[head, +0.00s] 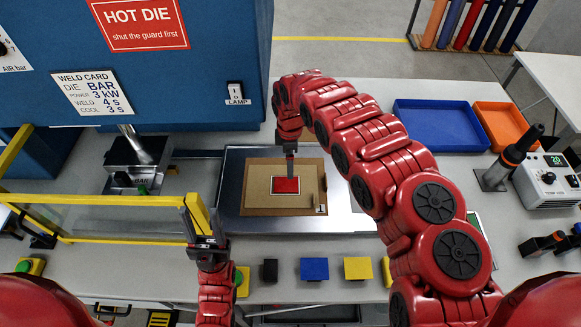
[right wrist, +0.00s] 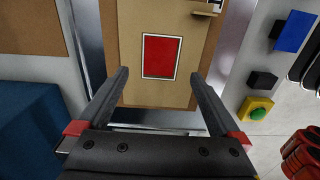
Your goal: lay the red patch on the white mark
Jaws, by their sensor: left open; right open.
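The red patch (head: 284,187) lies flat on the brown board (head: 252,199) on the metal plate. In the right wrist view the red patch (right wrist: 162,56) lies inside the thin white outline of the mark (right wrist: 158,79), which shows around its edges. My right gripper (head: 291,172) points down above the patch; in its wrist view its fingers (right wrist: 160,74) are spread and empty, with the patch beyond them. My left gripper (head: 202,228) is open at the yellow guard post; I cannot tell whether it touches the post.
The yellow-framed guard (head: 120,200) stands left of the plate, below the blue welder (head: 190,85). Black, blue and yellow blocks (head: 314,268) line the front. A blue tray (head: 440,125) and an orange tray (head: 503,125) lie back right. A small clip sits at the board's corner.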

